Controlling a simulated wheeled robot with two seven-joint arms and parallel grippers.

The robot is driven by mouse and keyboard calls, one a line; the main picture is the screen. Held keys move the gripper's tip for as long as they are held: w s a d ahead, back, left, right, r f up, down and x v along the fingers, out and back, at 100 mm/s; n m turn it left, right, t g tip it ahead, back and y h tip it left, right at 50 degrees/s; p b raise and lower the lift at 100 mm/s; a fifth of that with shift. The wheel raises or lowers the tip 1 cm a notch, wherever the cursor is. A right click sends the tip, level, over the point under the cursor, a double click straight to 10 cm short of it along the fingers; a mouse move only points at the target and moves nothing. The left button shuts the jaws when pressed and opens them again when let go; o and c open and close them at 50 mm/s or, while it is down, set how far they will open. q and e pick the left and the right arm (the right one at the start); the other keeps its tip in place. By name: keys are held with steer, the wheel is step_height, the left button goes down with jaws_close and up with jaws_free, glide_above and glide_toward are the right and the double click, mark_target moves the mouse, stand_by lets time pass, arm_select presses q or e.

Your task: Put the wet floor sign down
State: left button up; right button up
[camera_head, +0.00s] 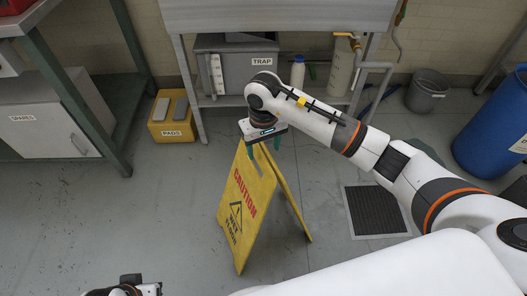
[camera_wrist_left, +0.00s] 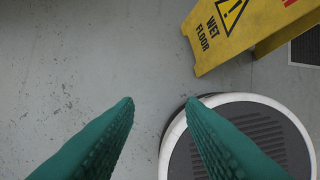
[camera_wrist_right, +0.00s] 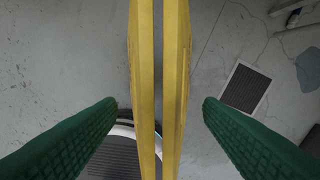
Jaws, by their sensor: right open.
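The yellow wet floor sign (camera_head: 245,205) stands upright on the grey floor in the head view, its two panels spread in an A-frame. Its lower part shows at the upper right of the left wrist view (camera_wrist_left: 235,32). In the right wrist view, the sign's top edges (camera_wrist_right: 174,80) run between the fingers. My right gripper (camera_head: 262,143) is at the top of the sign, open, with green fingers (camera_wrist_right: 158,118) on either side and apart from it. My left gripper (camera_wrist_left: 160,105) is open and empty above bare floor; only its wrist shows at the bottom of the head view.
A floor drain grate (camera_head: 376,211) lies right of the sign. A blue drum (camera_head: 492,130) and a grey bucket (camera_head: 428,91) stand at the right. A yellow PADS box (camera_head: 172,130) and a steel sink bench (camera_head: 280,17) are behind. Floor left of the sign is clear.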

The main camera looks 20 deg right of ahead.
arm_select(q)
steer(key=p+x, duration=0.1)
steer(key=x, duration=0.3)
steer(key=shift+s, duration=0.2)
arm_select(e)
step_height(320, 180, up, 8)
steer(key=shift+r, duration=0.25)
